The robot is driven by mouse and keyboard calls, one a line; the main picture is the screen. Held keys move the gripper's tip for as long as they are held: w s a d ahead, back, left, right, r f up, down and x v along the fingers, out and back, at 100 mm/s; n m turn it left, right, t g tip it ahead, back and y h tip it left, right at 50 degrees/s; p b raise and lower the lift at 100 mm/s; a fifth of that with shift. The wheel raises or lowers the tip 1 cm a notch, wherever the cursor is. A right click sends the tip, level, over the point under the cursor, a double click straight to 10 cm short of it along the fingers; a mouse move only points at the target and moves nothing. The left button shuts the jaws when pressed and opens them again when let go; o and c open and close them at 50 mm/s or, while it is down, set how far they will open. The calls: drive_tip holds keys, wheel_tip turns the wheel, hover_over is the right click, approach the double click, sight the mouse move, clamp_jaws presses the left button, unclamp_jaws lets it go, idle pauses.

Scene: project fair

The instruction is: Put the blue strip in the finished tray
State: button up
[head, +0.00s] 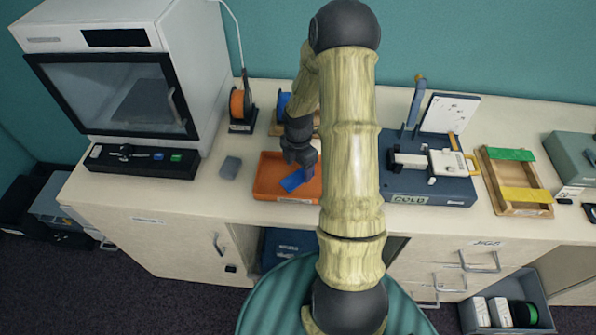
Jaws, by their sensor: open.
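The blue strip (292,180) shows at the orange tray (266,184), left of my arm, just below my gripper. I cannot tell whether the gripper touches it. My gripper (303,168) is open and points down over the orange tray. My arm hides the right part of that tray. A shallow wooden tray (529,211) stands on the counter at the right. A green strip (511,155) and a yellow strip (526,195) lie across it. I read no label that names either tray as the finished one.
A blue-based device (432,190) marked "COLD" stands between the two trays. A white printer-like machine (125,85) is at the left. Orange (240,104) and blue (283,103) spools stand at the back. A small grey block (230,167) lies left of the orange tray.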

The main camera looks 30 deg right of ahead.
sight(298, 177)
wheel_tip(298, 177, up, 10)
drive_tip(key=shift+f+b, duration=0.25)
drive_tip(key=shift+b, duration=0.1)
idle(0.4)
drive_tip(key=s+a+r+m+t, duration=0.1)
drive_tip(key=s+a+r+m, duration=0.2)
drive_tip(key=s+a+m, duration=0.3)
drive_tip(key=s+a+r+m+t, duration=0.1)
drive_tip(key=s+a+r+m, duration=0.3)
drive_tip(key=m, duration=1)
drive_tip(key=s+a, duration=0.2)
drive_tip(key=a, duration=0.2)
drive_tip(key=shift+s+a+t, duration=0.15)
drive_tip(key=shift+s+t, duration=0.1)
drive_tip(key=shift+t, duration=0.05)
